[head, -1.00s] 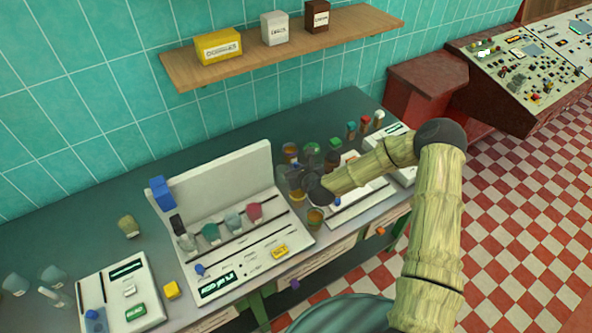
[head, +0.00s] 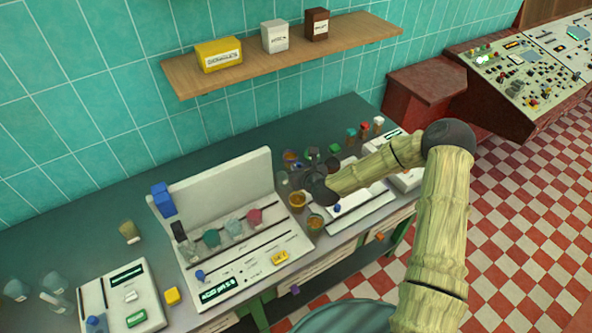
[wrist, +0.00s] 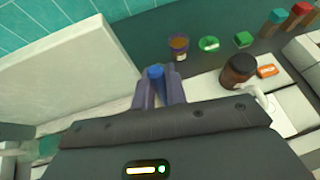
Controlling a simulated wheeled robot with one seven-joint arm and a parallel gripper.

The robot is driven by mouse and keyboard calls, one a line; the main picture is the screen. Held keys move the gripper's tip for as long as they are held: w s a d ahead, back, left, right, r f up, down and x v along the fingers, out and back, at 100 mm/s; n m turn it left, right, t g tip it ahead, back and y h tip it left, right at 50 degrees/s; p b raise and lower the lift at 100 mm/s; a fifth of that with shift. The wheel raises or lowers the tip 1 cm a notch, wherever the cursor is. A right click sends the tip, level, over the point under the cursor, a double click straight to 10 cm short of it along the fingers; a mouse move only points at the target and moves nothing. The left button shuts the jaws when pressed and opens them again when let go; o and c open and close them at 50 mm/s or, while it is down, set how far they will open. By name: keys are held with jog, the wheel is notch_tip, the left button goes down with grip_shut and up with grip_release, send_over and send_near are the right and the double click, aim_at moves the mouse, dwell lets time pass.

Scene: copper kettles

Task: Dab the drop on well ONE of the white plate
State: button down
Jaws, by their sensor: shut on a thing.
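My gripper (head: 308,182) is over the right part of the bench, above and behind an amber jar (head: 297,200). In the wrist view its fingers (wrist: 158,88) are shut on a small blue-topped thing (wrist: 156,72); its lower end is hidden. A flat white piece (head: 362,208) lies right of the gripper, partly under my arm, and may be the white plate. I cannot make out its wells or their numbers. No drop can be seen.
A second amber jar (head: 315,222) stands near the bench front. A brown bottle (wrist: 238,70) and an amber jar (wrist: 179,46) stand ahead in the wrist view. The white upright panel (head: 225,190) is left of my gripper. Small colored bottles (head: 365,129) stand behind.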

jog(key=w+d+f+b, duration=0.1)
jog(key=d+b, duration=0.6)
jog(key=d, duration=0.3)
jog(key=shift+f+n+t+b, duration=0.15)
jog(key=shift+n+t+b, duration=0.15)
jog(key=shift+n+t, duration=0.1)
jog(key=shift+w+f, duration=0.1)
jog(key=shift+f+b, duration=2.3)
jog(key=shift+f, duration=0.65)
jog(key=shift+d+f+b, duration=0.1)
jog(key=shift+f+b, duration=0.3)
jog(key=shift+f, duration=0.25)
jog(key=shift+r, duration=0.15)
notch_tip(320, 180, up, 7)
jog(key=p, duration=0.5)
